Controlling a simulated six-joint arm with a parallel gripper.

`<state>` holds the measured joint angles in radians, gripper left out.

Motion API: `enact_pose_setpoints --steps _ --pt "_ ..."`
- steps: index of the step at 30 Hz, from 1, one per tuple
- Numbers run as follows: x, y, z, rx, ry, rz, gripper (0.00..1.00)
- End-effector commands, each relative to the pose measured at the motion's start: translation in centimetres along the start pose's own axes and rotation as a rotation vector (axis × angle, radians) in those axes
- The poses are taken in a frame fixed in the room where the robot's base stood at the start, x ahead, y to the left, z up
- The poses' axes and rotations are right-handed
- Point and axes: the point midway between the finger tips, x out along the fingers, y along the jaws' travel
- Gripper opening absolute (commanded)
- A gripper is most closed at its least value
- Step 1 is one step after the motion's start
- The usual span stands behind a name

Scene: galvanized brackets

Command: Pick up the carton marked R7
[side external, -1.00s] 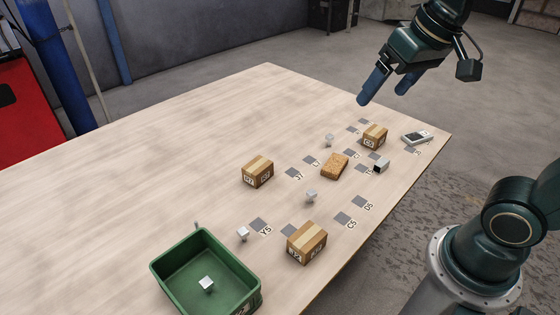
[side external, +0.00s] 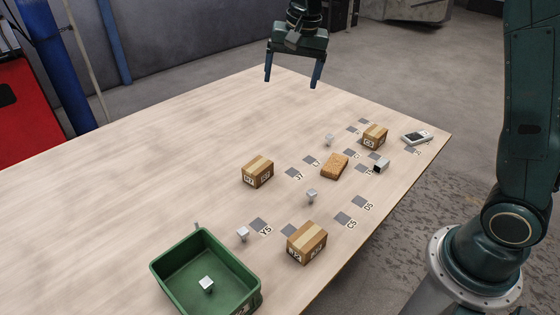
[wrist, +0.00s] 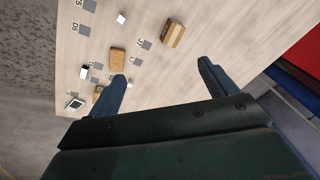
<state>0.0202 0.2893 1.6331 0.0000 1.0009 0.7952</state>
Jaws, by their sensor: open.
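Three brown cartons with lighter tape and small printed labels stand on the table. One carton (side external: 257,172) is near the middle, one (side external: 307,243) near the front edge beside the green bin, and one (side external: 375,136) toward the right end. The labels are too small to read surely, so I cannot tell which is R7. My gripper (side external: 292,82) is open and empty, high above the table's far side, clear of every carton. In the wrist view, the middle carton (wrist: 173,33) lies beyond the spread fingers (wrist: 160,72). Another carton (wrist: 97,93) is partly hidden by the left finger.
A green bin (side external: 157,268) holding a small light cube stands at the front. A tan sponge-like block (side external: 335,167), several small light cubes, grey marked squares and a white device (side external: 417,138) lie on the right half. The table's left side (side external: 130,190) is bare.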

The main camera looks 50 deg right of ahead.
Motion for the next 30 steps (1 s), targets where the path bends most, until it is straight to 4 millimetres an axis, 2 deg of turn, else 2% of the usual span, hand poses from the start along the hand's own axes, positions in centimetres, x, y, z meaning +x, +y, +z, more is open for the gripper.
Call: enact_pose_setpoints --steps 1,6,15,24,30 --pt "1.2 -0.6 -0.7 0.027 -0.009 0.010 0.85" --pt "4.8 -2.4 -2.6 0.128 -0.031 0.037 0.85" --pt "12.1 -4.7 -5.3 0.306 -0.062 0.088 0.85" --pt "20.3 -5.9 -6.9 0.483 -0.085 0.145 0.85" --pt "25.3 -6.0 -7.3 0.585 -0.094 0.180 0.85"
